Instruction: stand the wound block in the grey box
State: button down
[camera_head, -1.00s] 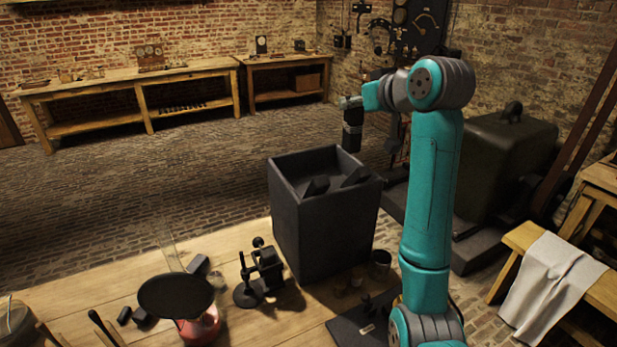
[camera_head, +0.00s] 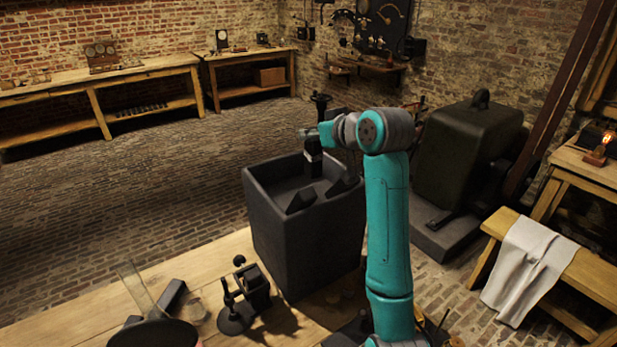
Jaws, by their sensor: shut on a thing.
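The grey box (camera_head: 290,243) is a tall, dark grey, open-topped bin at the near bench's far edge. Inside it, two dark angular pieces show, one at the front (camera_head: 300,201) and one at the right (camera_head: 342,186). The block's lower end and any contact with the box are unclear.
A black clamp-like stand (camera_head: 256,287) is left of the box on the wooden bench (camera_head: 85,322). A black round plate (camera_head: 152,335) and a clear glass piece (camera_head: 137,285) are further left. A large dark case (camera_head: 462,155) stands behind my arm at right.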

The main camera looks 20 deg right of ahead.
aim_at(318, 161)
jog(key=shift+f, duration=3.7)
jog(key=shift+f, duration=0.15)
jog(key=c, duration=0.8)
grip_release()
jog(key=v, duration=1.2)
